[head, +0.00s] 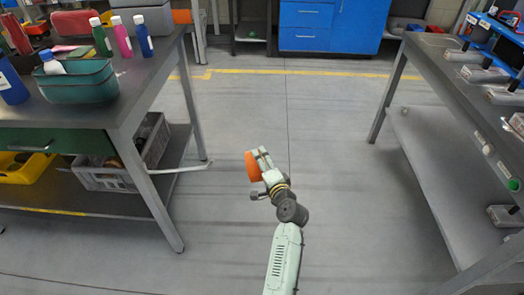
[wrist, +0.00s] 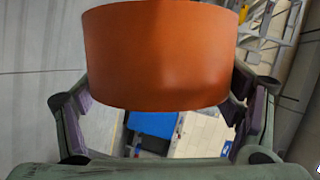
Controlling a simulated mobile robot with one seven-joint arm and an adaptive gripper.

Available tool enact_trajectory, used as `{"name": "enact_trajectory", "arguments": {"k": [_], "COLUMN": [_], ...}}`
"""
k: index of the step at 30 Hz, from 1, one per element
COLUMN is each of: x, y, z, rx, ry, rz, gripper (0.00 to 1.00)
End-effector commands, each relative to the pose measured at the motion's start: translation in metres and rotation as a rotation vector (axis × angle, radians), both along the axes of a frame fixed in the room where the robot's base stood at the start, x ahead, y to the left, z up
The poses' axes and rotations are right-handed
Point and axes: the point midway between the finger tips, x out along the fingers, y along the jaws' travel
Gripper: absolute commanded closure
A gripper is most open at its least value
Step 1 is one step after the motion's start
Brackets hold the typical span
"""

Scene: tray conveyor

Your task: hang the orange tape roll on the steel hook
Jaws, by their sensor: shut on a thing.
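The orange tape roll (head: 253,167) is held at the end of my arm, above the open floor between the two benches. In the wrist view the orange tape roll (wrist: 160,55) fills the upper middle, its curved outer side facing the camera. My gripper (head: 262,163) is shut on it. In the wrist view the fingers of my gripper (wrist: 162,108) lie at the roll's left and right sides. I cannot make out the steel hook for certain in either view.
The left bench (head: 150,75) carries a green bin (head: 75,85) and several bottles. A grey crate (head: 125,160) sits on its lower shelf. The right bench (head: 450,75) holds several grey trays. A blue cabinet (head: 330,22) stands at the back. The floor between is clear.

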Motion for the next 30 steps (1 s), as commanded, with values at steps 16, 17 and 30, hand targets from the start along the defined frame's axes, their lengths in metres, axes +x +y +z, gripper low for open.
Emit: {"name": "enact_trajectory", "arguments": {"k": [16,17,30], "x": [-0.003,-0.003,-0.008], "y": [0.017,0.019,0.049], "z": [0.043,0.043,0.038], "rx": [0.228,0.228,0.226], "ry": [0.025,0.025,0.025], "rz": [0.048,0.047,0.047], "gripper": [0.50,0.50,0.50]}}
